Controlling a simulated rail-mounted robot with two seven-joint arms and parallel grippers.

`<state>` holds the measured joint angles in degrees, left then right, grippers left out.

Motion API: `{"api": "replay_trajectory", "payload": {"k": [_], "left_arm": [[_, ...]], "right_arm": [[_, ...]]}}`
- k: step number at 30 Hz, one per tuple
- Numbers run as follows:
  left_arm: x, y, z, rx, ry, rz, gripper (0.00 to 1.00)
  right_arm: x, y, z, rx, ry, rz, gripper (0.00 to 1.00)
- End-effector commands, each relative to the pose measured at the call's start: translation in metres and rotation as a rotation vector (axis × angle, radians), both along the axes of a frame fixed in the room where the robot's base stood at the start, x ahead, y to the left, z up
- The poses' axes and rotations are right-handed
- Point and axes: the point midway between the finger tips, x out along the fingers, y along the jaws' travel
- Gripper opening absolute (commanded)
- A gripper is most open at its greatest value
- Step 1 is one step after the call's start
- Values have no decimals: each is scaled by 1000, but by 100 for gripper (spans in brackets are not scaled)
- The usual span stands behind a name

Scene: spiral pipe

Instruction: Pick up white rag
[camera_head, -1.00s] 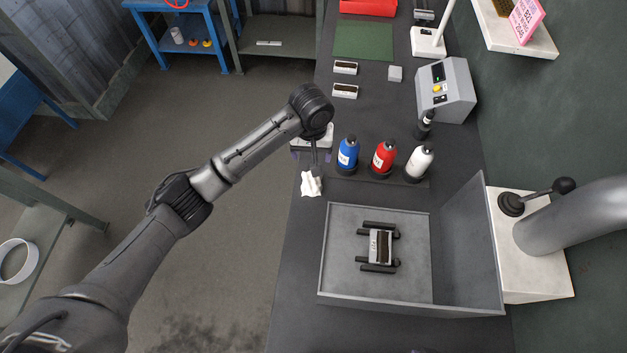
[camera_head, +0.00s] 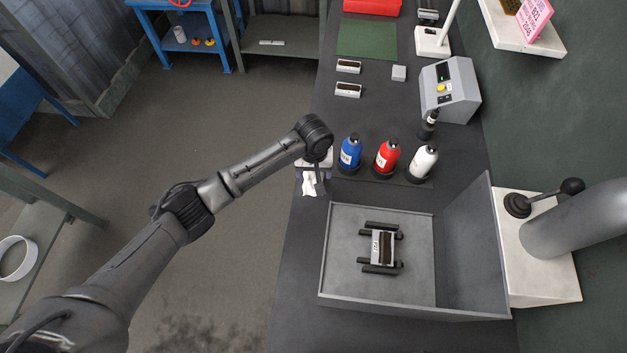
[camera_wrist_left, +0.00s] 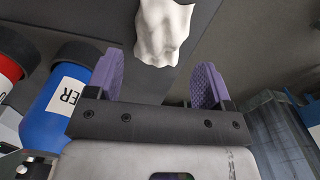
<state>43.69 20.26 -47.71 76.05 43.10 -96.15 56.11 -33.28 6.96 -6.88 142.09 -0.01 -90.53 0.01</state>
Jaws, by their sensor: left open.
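The white rag (camera_head: 309,187) lies crumpled at the left edge of the dark bench, in front of the bottles. It also shows in the left wrist view (camera_wrist_left: 163,32), at the top centre. My left gripper (camera_head: 313,174) is at the rag's far side in the head view, partly hidden by its own wrist. In the wrist view its purple fingers (camera_wrist_left: 157,68) are spread wide. The rag's near end sits at the gap between the fingertips, with space on both sides, and I see no contact. My right gripper is not in view.
Blue (camera_head: 350,152), red (camera_head: 386,157) and white (camera_head: 422,162) bottles stand right of the gripper. The blue one is close by. A grey open box (camera_head: 327,250) holding a small fixture (camera_head: 381,248) is nearer. Open floor lies left of the bench.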

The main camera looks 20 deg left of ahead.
Motion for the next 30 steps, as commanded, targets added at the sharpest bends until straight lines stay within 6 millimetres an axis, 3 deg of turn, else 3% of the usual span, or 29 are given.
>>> {"api": "replay_trajectory", "payload": {"k": [6, 17, 30], "left_arm": [[0, 1, -28, 2, 2, -1, 74], [0, 1, -34, 1, 0, 0, 74], [0, 1, -34, 1, 0, 0, 34]], "right_arm": [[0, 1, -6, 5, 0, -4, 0], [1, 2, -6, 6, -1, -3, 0], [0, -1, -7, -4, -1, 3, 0]]}}
